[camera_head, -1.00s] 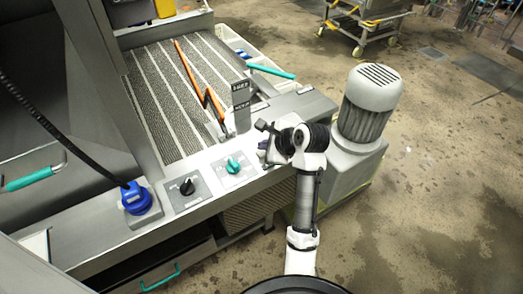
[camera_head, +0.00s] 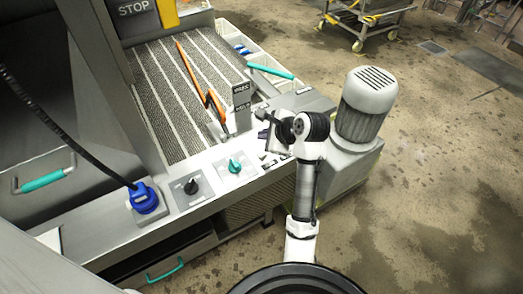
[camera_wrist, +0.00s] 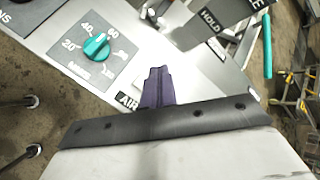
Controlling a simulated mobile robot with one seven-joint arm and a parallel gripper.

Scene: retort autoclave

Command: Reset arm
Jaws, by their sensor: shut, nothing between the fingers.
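My arm rises at the bottom centre of the head view and bends over the front corner of the machine. My gripper is at the far end of the arm, mostly hidden behind the wrist in the head view. In the wrist view my gripper (camera_wrist: 157,88) shows as dark purple fingers closed together with nothing between them. The fingers are above the grey control panel (camera_head: 128,222). A teal timer knob (camera_wrist: 97,46) is to their left in the wrist view, apart from them. It also shows in the head view (camera_head: 235,165).
A black knob (camera_head: 191,187) and a blue plug (camera_head: 144,197) with a black hose sit on the panel. A grey motor (camera_head: 366,103) stands right of my arm. A ribbed belt (camera_head: 165,100) with an orange bar (camera_head: 200,78) lies behind. The floor at right is open.

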